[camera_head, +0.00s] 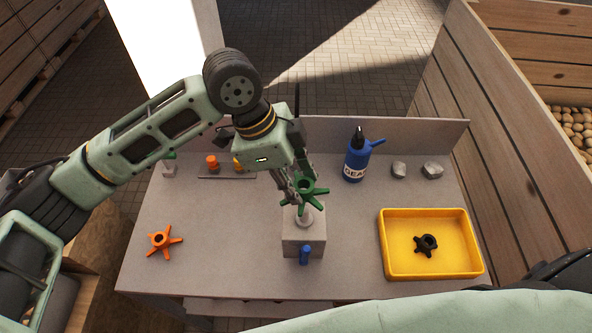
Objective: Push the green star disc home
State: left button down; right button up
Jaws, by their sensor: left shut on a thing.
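The green star disc (313,194) has a dark ring-shaped hub and several arms. My left gripper (296,190) comes down from the upper left and is shut on it. The disc is above the grey block (302,242), over its pale round shaft (304,217), part of which shows below the disc. I cannot tell whether the shaft enters the hub. The gripper partly hides the disc's left side. My right gripper is out of view.
A blue peg (305,255) is at the block's front. An orange star disc (160,241) lies left; a black one (425,246) lies in the yellow tray (383,262). A blue grease bottle (356,162) and grey lumps (432,171) stand behind.

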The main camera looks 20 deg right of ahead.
pick_arm(q)
jog(key=shift+s+d+r, duration=0.15)
jog(key=shift+s+d, duration=0.1)
jog(key=shift+s, duration=0.05)
jog(key=shift+w+a, duration=0.1)
jog(key=shift+r+p, duration=0.15)
jog(key=shift+p, duration=0.4)
jog(key=shift+f+b, duration=0.5)
jog(key=shift+f, duration=0.35)
jog(key=shift+f+b, duration=0.4)
jog(key=shift+f, duration=0.5)
notch_tip(320, 180, down, 2)
jog(key=shift+f+b, duration=0.1)
jog(key=shift+b, duration=0.35)
jog(key=shift+f, duration=0.2)
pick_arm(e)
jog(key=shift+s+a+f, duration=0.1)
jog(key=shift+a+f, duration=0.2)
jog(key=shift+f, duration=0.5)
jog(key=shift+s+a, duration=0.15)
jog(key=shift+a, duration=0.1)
pick_arm(q)
jog(key=shift+r+p, duration=0.1)
jog(key=shift+p, duration=0.25)
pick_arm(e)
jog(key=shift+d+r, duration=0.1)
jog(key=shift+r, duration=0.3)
